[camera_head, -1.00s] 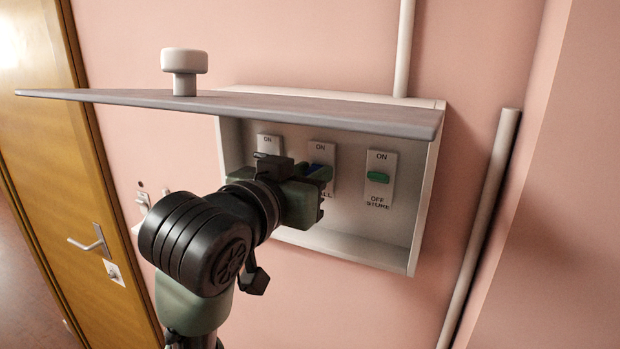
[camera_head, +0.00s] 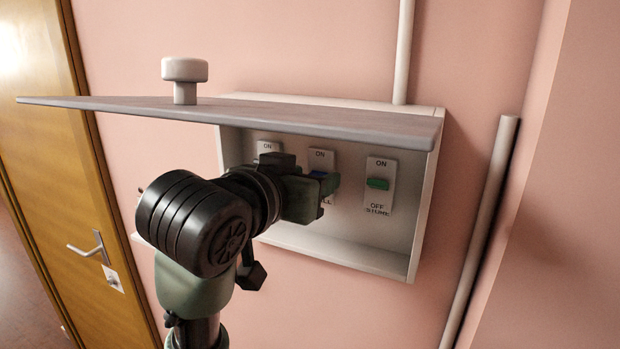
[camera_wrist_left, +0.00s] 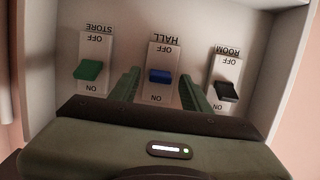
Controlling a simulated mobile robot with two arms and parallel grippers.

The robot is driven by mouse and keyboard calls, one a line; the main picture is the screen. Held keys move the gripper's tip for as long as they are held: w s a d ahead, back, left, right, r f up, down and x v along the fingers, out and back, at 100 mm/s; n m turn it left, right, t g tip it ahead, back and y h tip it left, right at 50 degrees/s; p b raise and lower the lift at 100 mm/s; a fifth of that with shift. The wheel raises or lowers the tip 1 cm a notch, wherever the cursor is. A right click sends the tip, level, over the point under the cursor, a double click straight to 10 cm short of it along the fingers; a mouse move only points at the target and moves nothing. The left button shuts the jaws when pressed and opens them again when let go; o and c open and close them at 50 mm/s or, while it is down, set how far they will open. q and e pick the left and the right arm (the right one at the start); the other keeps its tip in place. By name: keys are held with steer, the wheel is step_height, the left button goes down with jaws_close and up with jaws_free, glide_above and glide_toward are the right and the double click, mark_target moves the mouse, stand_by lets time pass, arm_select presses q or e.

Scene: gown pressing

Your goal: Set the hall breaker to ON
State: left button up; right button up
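The hall breaker (camera_head: 319,175) has a blue lever on a white plate, the middle one of three in the wall box. In the head view the lever shows just below the ON label, partly hidden by my gripper. In the left wrist view, which shows the labels upside down, the blue lever (camera_wrist_left: 160,76) sits between OFF and ON; I cannot tell its setting. My left gripper (camera_head: 325,193) is inside the box at this breaker. In the wrist view its two green fingers (camera_wrist_left: 162,92) are apart, one on each side of the blue lever. My right gripper is not in view.
The store breaker (camera_head: 378,184) with a green lever is to the right. The room breaker (camera_wrist_left: 227,90) with a black lever is on the other side. The raised lid (camera_head: 250,111) with a white knob (camera_head: 185,75) juts out above my arm. The box wall (camera_head: 425,215) bounds the right.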

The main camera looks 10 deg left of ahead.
arm_select(q)
steer(key=shift+s, duration=0.1)
steer(key=v, duration=0.7)
steer(key=shift+s+b, duration=0.25)
steer(key=shift+b, duration=0.05)
steer(key=shift+a, duration=0.1)
